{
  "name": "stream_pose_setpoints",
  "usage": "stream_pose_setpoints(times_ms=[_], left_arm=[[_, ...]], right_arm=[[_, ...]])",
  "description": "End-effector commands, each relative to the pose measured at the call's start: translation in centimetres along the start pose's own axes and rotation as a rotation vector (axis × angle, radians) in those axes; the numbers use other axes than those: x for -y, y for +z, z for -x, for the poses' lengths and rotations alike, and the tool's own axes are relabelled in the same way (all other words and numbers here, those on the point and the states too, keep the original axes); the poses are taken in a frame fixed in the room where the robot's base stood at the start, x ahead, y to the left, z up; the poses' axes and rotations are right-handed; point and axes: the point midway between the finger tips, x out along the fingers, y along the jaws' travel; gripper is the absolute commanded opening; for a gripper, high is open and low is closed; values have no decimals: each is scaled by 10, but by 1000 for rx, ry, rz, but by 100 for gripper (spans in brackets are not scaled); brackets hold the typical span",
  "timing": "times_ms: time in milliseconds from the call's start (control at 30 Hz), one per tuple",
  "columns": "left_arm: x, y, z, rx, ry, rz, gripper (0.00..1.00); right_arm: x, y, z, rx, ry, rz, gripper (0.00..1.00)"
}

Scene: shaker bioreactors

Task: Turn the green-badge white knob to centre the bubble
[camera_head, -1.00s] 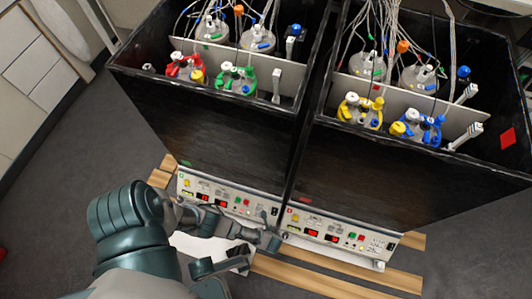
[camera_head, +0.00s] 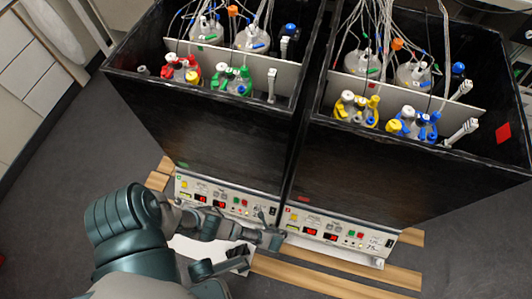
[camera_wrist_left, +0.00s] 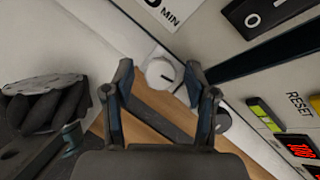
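The white knob (camera_wrist_left: 160,73), with a black pointer line, sits on a white bracket at the foot of a panel. My left gripper (camera_wrist_left: 160,78) is open, with one finger on each side of the knob; I cannot tell whether they touch it. In the head view my left gripper (camera_head: 262,239) is at the lower right end of the left panel (camera_head: 228,199) and hides the knob. A small green badge (camera_head: 179,179) is at that panel's upper left. A tiny yellow-green level (camera_head: 185,195) is below it; its bubble is too small to read. My right gripper is out of view.
The right panel (camera_head: 339,237) is close beside the left one. In the wrist view a yellow-green vial (camera_wrist_left: 264,113) and a dark round knob (camera_wrist_left: 222,121) are right of the gripper. Black boxes (camera_head: 215,130) with bottles stand above. Wooden slats (camera_head: 330,280) lie below.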

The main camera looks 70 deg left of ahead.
Motion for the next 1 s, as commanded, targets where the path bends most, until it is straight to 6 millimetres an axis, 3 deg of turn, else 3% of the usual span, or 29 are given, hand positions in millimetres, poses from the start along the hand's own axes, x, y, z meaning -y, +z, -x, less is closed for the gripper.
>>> stream_pose_setpoints(times_ms=[267,433,800,1000], left_arm=[[1,0,2,0,-2,0,58],[1,0,15,-1,-3,1,58],[1,-1,84,-2,-3,-1,58],[1,-1,112,-1,-2,0,58]], right_arm=[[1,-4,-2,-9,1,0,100],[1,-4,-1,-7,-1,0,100],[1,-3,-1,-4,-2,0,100],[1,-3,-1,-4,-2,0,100]])
